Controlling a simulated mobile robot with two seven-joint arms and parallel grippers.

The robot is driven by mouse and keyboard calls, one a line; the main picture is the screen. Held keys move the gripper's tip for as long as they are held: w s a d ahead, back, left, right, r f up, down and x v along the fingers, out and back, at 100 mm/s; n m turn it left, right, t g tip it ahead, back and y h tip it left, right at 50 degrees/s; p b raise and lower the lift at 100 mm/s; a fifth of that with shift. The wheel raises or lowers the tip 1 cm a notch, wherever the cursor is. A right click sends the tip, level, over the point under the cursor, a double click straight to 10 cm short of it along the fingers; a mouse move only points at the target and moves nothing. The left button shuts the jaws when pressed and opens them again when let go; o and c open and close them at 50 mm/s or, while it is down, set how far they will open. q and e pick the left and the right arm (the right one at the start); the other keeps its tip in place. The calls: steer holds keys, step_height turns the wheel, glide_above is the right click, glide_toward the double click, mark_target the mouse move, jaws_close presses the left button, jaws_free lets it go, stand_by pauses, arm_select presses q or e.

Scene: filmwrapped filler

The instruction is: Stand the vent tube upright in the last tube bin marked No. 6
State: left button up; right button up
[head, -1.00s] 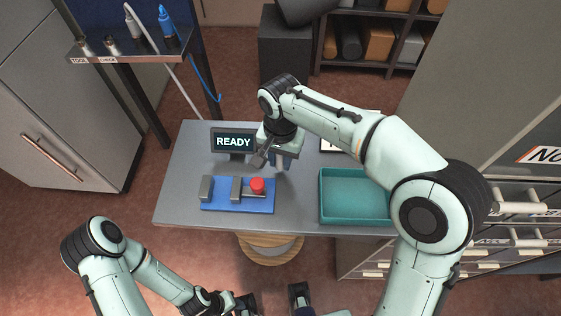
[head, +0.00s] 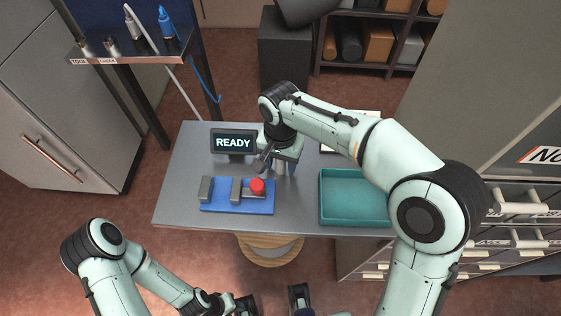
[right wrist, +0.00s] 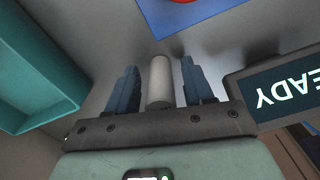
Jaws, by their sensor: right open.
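A pale grey cylinder (right wrist: 159,80), which looks like the vent tube, shows between the two blue-grey fingers of my right gripper (right wrist: 161,88) in the right wrist view. The fingers are open, with a gap on each side of it. In the head view my right gripper (head: 282,166) points down over the grey table, right of the READY screen; it and the arm hide the tube there. My left gripper (head: 270,303) is at the bottom edge, partly cut off. I cannot make out a bin marked No. 6.
The READY screen (head: 233,142) and a blue board (head: 225,207) with grey blocks and a red knob stand close to my right gripper. A teal tray (head: 353,224) is on the table's right part. Labelled bins (head: 510,243) with pale rods are at far right.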

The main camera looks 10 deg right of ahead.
step_height(320, 180, up, 11)
steer(key=shift+r+p, duration=0.1)
steer(key=shift+p, duration=0.95)
steer(key=shift+o, duration=0.5)
steer(key=shift+r, duration=0.25)
steer(key=shift+r+m, duration=0.2)
steer(key=shift+m, duration=0.1)
steer(key=shift+w+d+r+m, duration=0.1)
steer(key=shift+w+r+m, duration=0.1)
steer(key=shift+m, duration=0.5)
steer(key=m, duration=0.3)
steer(key=shift+r, duration=0.3)
steer(key=shift+m+b, duration=0.35)
steer(key=shift+m, duration=0.05)
step_height(320, 180, down, 7)
steer(key=shift+f+b, duration=0.1)
steer(key=shift+b, duration=0.8)
steer(key=shift+s+f+b, duration=0.15)
steer(key=shift+f+b, duration=0.45)
steer(key=shift+f, duration=2.4)
arm_select(q)
steer(key=shift+s+a+f, duration=0.25)
steer(key=shift+a+f, duration=0.3)
steer(key=shift+f, duration=0.1)
